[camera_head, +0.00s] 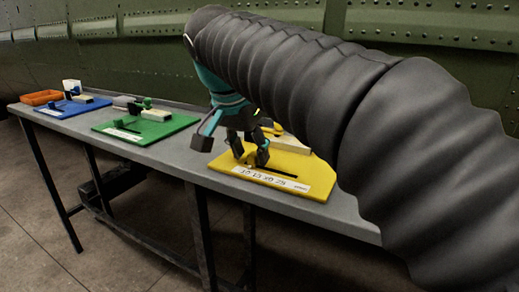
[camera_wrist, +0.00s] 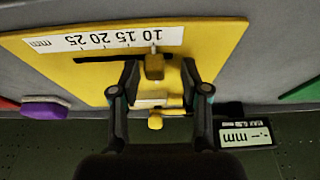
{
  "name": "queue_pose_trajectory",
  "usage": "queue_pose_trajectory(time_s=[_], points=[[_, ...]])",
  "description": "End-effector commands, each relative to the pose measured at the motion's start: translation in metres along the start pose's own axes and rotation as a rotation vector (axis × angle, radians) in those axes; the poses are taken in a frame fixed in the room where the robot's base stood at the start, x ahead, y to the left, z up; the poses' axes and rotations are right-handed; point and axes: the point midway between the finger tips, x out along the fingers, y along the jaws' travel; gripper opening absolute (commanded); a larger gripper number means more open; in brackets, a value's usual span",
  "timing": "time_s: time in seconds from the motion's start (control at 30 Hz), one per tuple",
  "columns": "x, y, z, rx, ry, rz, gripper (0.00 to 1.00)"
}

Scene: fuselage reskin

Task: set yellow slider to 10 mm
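The yellow board (camera_head: 315,165) lies on the bench in the head view, with my gripper (camera_head: 250,150) low over it. In the wrist view the yellow board (camera_wrist: 215,45) appears upside down, with a white scale strip (camera_wrist: 75,43) marked 10, 15, 20, 25 mm. A dark slot (camera_wrist: 105,59) runs beside the strip. The yellow slider knob (camera_wrist: 154,67) sits at the 10 end of the slot, its thin pointer close to the 10 mark. My gripper (camera_wrist: 159,70) is open, one finger on each side of the knob, with visible gaps. The head view mostly hides the knob.
A gauge display (camera_wrist: 246,135) marked mm shows dashes. A yellow peg and pale block (camera_wrist: 152,100) lie between the finger bases. A purple piece (camera_wrist: 44,108) lies at left. Green (camera_head: 165,128) and blue (camera_head: 65,106) boards and an orange tray (camera_head: 40,98) stand along the bench.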

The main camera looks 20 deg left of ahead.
Motion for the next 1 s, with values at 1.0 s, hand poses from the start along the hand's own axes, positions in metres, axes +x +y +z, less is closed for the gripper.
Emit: queue_pose_trajectory(time_s=[1.0], points=[[-0.114, -0.001, -0.001, 0.002, 0.0, 0.002, 0.46]])
